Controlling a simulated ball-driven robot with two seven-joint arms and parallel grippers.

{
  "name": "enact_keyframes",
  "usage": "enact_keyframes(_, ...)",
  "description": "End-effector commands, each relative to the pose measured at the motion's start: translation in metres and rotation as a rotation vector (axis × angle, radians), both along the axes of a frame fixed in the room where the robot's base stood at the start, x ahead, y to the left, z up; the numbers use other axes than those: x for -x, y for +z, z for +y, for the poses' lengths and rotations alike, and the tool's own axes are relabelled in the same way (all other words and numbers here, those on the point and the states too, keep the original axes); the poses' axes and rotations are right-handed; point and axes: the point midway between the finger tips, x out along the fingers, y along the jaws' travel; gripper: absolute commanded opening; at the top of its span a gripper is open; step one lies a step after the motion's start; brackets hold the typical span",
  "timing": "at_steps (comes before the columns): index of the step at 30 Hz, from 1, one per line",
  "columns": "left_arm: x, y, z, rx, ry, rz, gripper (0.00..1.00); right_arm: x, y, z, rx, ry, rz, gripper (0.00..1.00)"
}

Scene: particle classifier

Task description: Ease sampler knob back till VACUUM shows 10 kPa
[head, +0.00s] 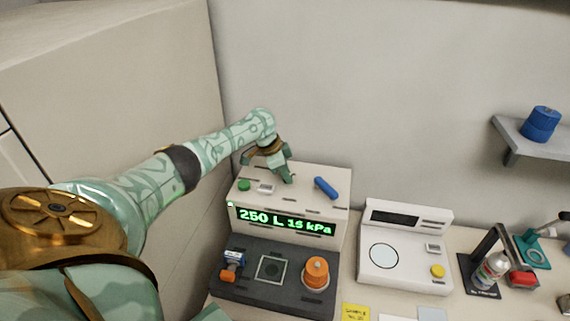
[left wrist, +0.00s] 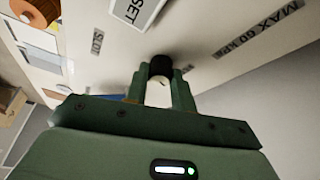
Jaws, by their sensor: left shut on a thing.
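The sampler (head: 290,215) is a beige console with a dark grey front shelf. Its green display (head: 285,221) appears to read 250 L and 15 kPa. My left gripper (head: 289,179) reaches down onto the sampler's top, between a white label and a blue lever. In the left wrist view my left gripper (left wrist: 160,92) is shut on a small black knob (left wrist: 160,68). The fingers cover part of the knob, and in the head view the gripper hides it. Printed labels, one with MAX and kPa, lie around it. My right gripper is not in view.
A green button (head: 244,185) and a blue lever (head: 326,187) are on the sampler's top, close to the gripper. An orange knobbed piece (head: 316,272) stands on its shelf. A white scale-like device (head: 405,250) stands to the right. A wall shelf (head: 530,137) holds a blue item.

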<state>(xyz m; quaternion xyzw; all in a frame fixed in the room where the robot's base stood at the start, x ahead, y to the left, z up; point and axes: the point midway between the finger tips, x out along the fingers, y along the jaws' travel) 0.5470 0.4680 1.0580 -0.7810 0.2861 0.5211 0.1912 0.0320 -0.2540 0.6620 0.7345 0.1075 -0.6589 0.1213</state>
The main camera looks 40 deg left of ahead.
Motion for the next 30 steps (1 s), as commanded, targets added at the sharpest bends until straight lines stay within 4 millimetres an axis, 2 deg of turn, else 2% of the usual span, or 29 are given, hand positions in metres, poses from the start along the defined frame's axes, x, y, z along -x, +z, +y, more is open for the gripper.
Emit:
enact_keyframes(1,0.002,0.006,-0.002,0.002,0.041,0.004,0.02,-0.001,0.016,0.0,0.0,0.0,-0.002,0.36)
enact_keyframes(3,0.002,0.005,-0.002,0.0,0.102,0.005,0.02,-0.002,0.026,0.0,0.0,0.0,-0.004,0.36)
enact_keyframes(12,0.002,0.003,-0.003,0.0,0.348,0.004,0.02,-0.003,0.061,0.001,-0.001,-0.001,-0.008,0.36)
enact_keyframes(21,0.003,0.0,-0.004,0.001,0.502,0.005,0.02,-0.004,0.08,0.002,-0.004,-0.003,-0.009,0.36)
enact_keyframes(30,0.003,-0.002,-0.004,-0.001,0.554,0.004,0.02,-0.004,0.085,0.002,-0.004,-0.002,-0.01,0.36)
